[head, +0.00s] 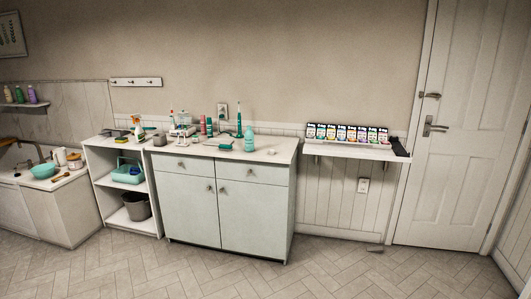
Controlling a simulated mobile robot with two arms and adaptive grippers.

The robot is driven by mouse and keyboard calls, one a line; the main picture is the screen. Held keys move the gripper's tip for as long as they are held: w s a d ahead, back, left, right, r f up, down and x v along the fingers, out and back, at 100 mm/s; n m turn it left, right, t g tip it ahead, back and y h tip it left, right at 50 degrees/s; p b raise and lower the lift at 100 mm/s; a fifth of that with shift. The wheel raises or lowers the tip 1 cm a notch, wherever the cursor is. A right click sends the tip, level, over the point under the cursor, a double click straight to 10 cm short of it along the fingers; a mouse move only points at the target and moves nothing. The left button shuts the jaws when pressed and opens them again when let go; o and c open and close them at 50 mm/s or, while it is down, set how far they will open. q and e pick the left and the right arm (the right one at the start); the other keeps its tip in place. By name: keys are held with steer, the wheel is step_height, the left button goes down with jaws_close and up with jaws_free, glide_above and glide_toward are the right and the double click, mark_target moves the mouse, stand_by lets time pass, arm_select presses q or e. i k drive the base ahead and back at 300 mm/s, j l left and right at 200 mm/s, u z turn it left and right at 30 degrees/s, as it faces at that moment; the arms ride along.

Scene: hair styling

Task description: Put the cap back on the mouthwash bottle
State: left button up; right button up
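A teal bottle (249,143), which looks like the mouthwash bottle, stands upright near the front right of the countertop (284,145). Its top is too small to make out clearly. A small pale object (271,153) lies on the counter to the right of the bottle. It may be the cap, but I cannot tell for sure. Neither of my grippers shows in the head view.
The counter tops a pale cabinet (188,200) and holds several bottles, a teal toothbrush (239,119) and other small items. A low shelf unit (152,225) stands left, a wall shelf (352,152) with colourful boxes right. The floor in front is clear.

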mark_target(249, 135)
steer(key=i+l+u, duration=0.1)
steer(key=i, duration=0.5)
steer(key=i+l+u, duration=0.1)
steer(key=i, duration=0.45)
steer(key=i+j, duration=0.55)
steer(key=i, duration=0.15)
steer(key=i+j, duration=0.55)
steer(key=i, duration=0.15)
steer(key=i+j, duration=0.55)
steer(key=i, duration=0.15)
